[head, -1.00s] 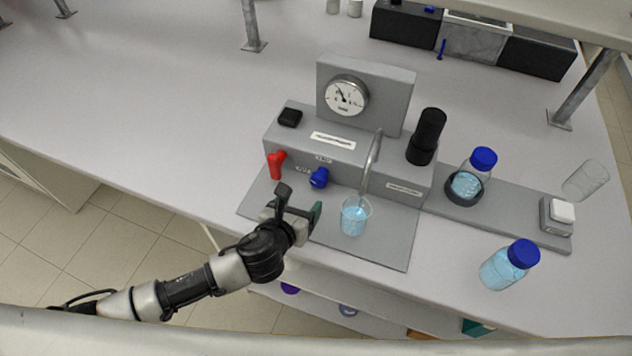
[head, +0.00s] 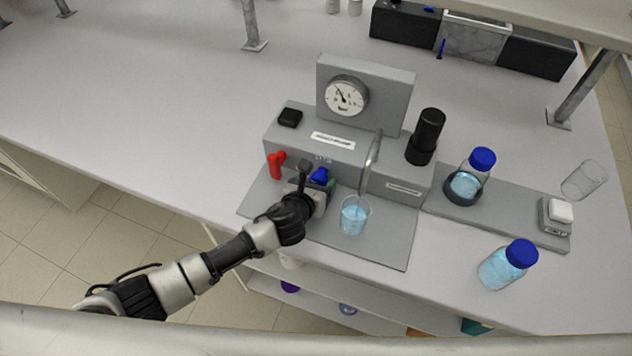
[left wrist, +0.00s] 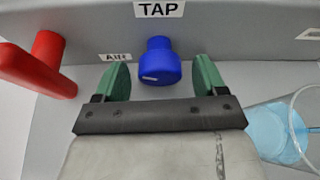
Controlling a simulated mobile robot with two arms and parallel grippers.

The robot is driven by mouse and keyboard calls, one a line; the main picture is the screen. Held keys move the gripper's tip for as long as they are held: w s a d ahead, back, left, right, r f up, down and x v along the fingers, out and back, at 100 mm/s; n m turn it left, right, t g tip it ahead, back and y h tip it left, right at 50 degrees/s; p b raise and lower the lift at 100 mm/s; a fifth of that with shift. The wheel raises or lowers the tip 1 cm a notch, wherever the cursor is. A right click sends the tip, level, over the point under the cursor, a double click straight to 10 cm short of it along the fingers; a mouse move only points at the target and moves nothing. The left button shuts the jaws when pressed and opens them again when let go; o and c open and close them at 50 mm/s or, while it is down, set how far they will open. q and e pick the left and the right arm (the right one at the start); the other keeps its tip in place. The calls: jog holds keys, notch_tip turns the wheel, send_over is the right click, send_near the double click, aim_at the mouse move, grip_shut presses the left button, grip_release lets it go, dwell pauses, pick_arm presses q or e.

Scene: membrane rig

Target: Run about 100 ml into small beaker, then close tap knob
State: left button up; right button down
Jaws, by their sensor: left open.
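The blue tap knob (head: 320,175) is on the front of the grey rig (head: 285,128). In the left wrist view the knob (left wrist: 159,61) sits under the TAP label, between the open green fingers of my left gripper (left wrist: 159,80). No finger visibly touches it. In the head view my left gripper (head: 318,180) is at the knob and partly hides it. The small beaker (head: 355,215) stands on the grey base under the curved spout (head: 371,160) and holds light blue liquid; its side also shows in the left wrist view (left wrist: 285,130). My right gripper is not in view.
A red handle (head: 276,165) is just left of the knob, marked AIR in the left wrist view. A gauge (head: 346,95) tops the rig. The bench at left is clear.

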pick_arm(q)
jog(key=c, duration=0.9)
jog(key=shift+r+p, duration=0.15)
jog(key=shift+p, duration=0.15)
jog(key=m+y+p, duration=0.1)
jog(key=m+p, duration=0.1)
jog(key=p, duration=0.1)
jog(key=shift+d+r+m+t+y, duration=0.15)
jog(key=shift+m+t+y, duration=0.15)
jog(key=shift+y, duration=0.1)
jog(key=shift+f+m+y+p, duration=0.3)
jog(key=shift+m+p, duration=0.1)
jog(key=shift+m, duration=0.2)
jog(key=o, duration=0.9)
